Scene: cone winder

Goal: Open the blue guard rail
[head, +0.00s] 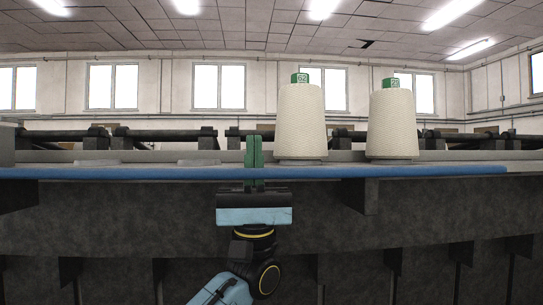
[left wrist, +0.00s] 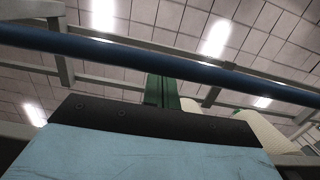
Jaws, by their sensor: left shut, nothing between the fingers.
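The blue guard rail (head: 130,173) runs level across the front of the machine in the head view. It also crosses the left wrist view as a dark blue bar (left wrist: 90,48). My left gripper (head: 254,138) points upward at the rail, left of the two yarn cones. Its green fingers are shut together with nothing between them, and their tips rise above the rail's line in the head view. In the left wrist view the fingers (left wrist: 162,88) reach up to the bar's lower edge. I cannot tell whether they touch it. My right gripper is not in view.
Two cream yarn cones with green tops, a left one (head: 302,122) and a right one (head: 392,124), stand upright behind the rail. Dark rollers (head: 165,134) line the machine behind. The dark machine front (head: 120,220) lies below the rail. The rail's left stretch is clear of cones.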

